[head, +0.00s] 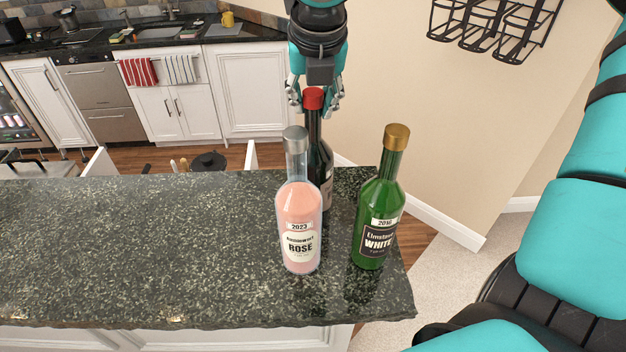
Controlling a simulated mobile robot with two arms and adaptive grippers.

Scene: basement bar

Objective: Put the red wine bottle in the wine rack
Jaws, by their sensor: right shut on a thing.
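The red wine bottle (319,158) is dark with a red cap and stands upright at the back of the dark stone counter (150,240). The rosé bottle in front hides part of its body and label. My right gripper (315,106) comes down from the top of the picture and is shut on the red wine bottle's neck, just around the cap. The black wire wine rack (484,42) hangs on the beige wall at the top right; its upper part is cut off by the picture edge. My left gripper is out of view.
A pink rosé bottle (300,215) stands just in front of the red one, and a green white-wine bottle (378,215) stands to the right near the counter's right end. The left part of the counter is clear. White cabinets (255,92) are behind.

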